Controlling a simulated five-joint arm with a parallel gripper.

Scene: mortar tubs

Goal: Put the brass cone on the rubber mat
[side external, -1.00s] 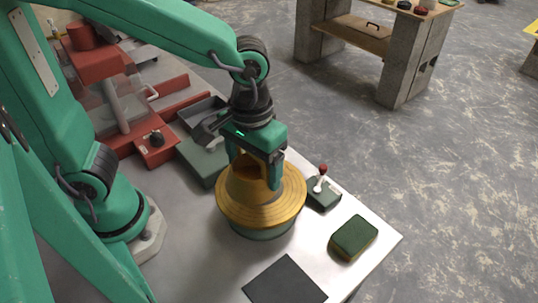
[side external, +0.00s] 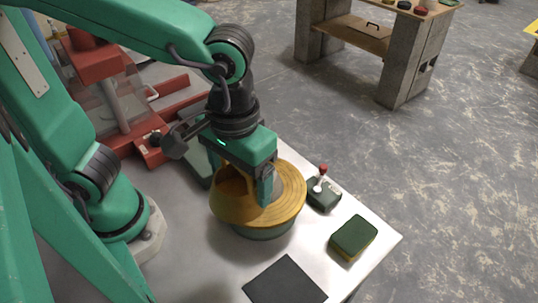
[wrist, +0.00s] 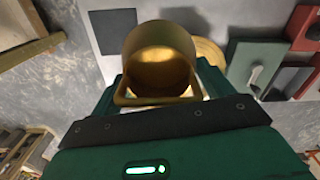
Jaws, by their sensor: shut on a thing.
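My gripper (side external: 241,182) is shut on the brass cone (side external: 232,188), a hollow gold-coloured piece. In the side view it is over the left part of a round yellow turntable, partly hidden by the fingers. In the wrist view the cone (wrist: 160,62) fills the space between the fingers, its round opening facing the camera. The rubber mat (side external: 285,281) is a flat dark square near the front of the table, bare and apart from the cone. The mat also shows at the upper left of the wrist view (wrist: 113,30). The cone's exact height is unclear.
The yellow turntable (side external: 290,190) stands under my gripper. Right of it are a small control box with a red-tipped lever (side external: 322,193) and a green-and-yellow sponge (side external: 353,237). Red equipment (side external: 112,95) is behind left. Bare table lies between turntable and mat.

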